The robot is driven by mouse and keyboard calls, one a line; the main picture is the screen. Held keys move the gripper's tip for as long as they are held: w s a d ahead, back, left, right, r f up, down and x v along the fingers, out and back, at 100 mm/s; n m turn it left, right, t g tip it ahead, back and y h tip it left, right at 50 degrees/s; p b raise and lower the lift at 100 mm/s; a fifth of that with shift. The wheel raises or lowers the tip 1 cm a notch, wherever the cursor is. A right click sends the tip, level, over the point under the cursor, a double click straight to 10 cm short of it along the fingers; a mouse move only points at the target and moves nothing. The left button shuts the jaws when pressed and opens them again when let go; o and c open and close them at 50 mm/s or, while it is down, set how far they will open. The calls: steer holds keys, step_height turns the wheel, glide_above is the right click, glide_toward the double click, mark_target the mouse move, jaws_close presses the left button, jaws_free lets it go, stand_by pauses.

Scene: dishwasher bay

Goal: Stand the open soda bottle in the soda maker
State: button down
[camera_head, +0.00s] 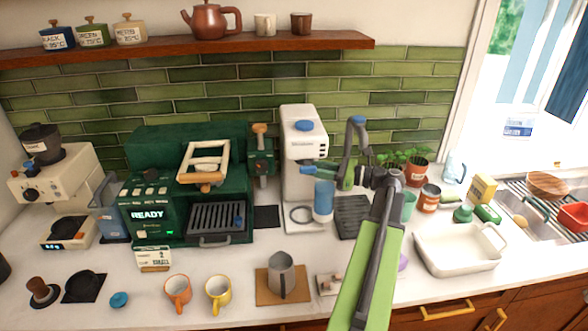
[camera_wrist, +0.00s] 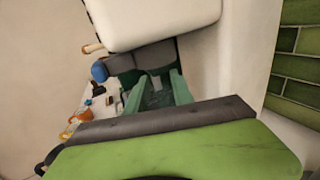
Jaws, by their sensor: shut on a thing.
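The soda maker (camera_head: 303,143) is a tall white machine with a blue button on top and a ring on its low base. The blue soda bottle (camera_head: 323,202) is roughly upright at the right front of the soda maker, to the right of the ring. My gripper (camera_head: 342,177) is beside the bottle's upper part and shut on it. Whether the bottle's bottom touches anything cannot be told. In the wrist view, the green fingers of my gripper (camera_wrist: 152,92) are near the white soda maker (camera_wrist: 155,20); their contact with the bottle is unclear.
A green coffee machine (camera_head: 140,210) stands left. A dark tray (camera_head: 352,214) lies right of the soda maker. A grey pitcher (camera_head: 281,272) and orange (camera_head: 177,291) and yellow mugs (camera_head: 218,292) stand in front. A white baking dish (camera_head: 458,252) is at right.

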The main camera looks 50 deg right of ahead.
steer(key=f+b+x, duration=0.1)
steer(key=x, duration=0.6)
steer(key=shift+f+b, duration=0.2)
steer(key=shift+b, duration=0.1)
stand_by(0.4)
steer(key=shift+f, duration=0.15)
steer(key=c, duration=1.1)
jaws_free()
